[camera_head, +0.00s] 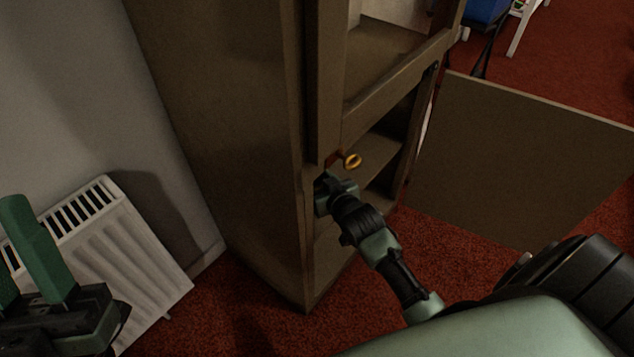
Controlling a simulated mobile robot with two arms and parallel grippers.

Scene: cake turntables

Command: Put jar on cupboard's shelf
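The brown cupboard (225,130) stands in the middle with its lower compartment open and a shelf (385,147) visible inside. My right arm comes from the lower right, and my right gripper (325,185) is at the front opening of the lower compartment, by the left post. Its fingertips are mostly hidden, so its grip is unclear. A small gold ring-shaped piece (352,160) shows just above it. I cannot make out a jar. My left gripper (18,262) is at the lower left, away from the cupboard, its green fingers apart with nothing seen between them.
The cupboard's lower door (525,160) stands wide open to the right. A white radiator (120,255) is on the grey wall to the left, near my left gripper. Red carpet (225,315) covers the floor. A blue object (485,12) is at the back right.

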